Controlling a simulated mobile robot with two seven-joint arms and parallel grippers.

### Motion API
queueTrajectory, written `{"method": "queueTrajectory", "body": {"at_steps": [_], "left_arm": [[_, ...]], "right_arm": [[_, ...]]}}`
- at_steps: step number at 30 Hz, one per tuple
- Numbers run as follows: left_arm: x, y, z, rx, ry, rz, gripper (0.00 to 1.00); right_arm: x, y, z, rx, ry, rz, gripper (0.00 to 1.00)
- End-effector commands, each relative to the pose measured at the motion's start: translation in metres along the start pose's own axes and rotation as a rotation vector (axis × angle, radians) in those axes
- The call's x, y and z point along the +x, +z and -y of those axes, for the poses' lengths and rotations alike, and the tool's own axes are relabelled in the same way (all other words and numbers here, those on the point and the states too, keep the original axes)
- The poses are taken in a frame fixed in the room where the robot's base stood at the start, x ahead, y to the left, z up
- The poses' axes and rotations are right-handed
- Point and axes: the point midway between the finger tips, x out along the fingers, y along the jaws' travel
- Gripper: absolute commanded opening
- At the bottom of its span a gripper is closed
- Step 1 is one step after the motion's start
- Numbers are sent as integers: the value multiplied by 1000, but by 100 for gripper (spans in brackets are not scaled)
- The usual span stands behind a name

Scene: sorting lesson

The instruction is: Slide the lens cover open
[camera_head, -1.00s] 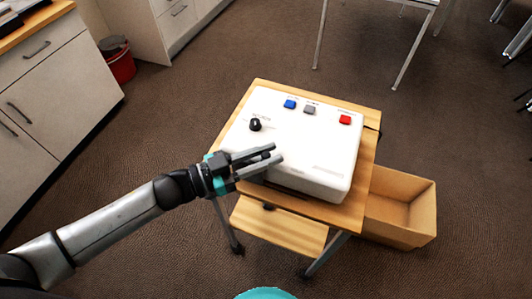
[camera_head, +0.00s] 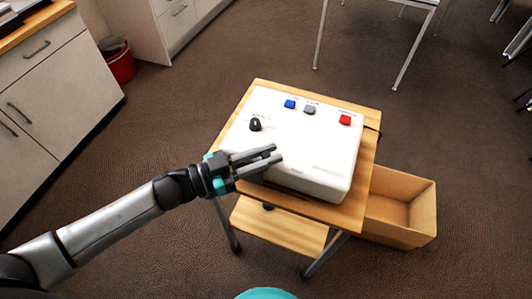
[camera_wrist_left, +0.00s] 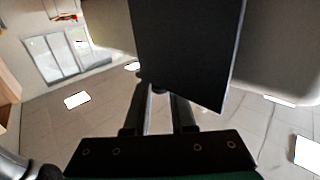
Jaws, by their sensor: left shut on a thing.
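A white projector-like box (camera_head: 300,140) sits on a wooden cart. A flat black panel, which looks like the lens cover (camera_wrist_left: 188,45), fills the upper middle of the left wrist view, with pale housing on both sides. My left gripper (camera_head: 278,153) is at the near left edge of the box in the head view. In the left wrist view its fingers (camera_wrist_left: 158,92) are shut on a small dark part at the panel's lower left edge, apparently the cover's grip. The lens is not visible. My right gripper is not in view.
The cart (camera_head: 362,185) has a lower shelf (camera_head: 280,232). An open cardboard box (camera_head: 425,215) stands on the floor right of it. The box top carries a black knob (camera_head: 255,125) and blue (camera_head: 290,104), grey (camera_head: 309,110) and red (camera_head: 345,119) buttons. Cabinets (camera_head: 60,85) stand at left.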

Motion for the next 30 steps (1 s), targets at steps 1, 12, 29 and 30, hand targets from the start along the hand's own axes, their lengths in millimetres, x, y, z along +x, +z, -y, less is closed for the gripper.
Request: {"method": "queueTrajectory", "body": {"at_steps": [1,12,29,30], "left_arm": [[0,0,0,0,1,1,0],[0,0,-1,-1,1,0,0],[56,0,-56,-1,0,1,0],[56,0,-57,0,1,1,0]], "right_arm": [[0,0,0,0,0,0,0],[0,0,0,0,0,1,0],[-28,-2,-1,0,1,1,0],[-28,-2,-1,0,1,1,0]]}}
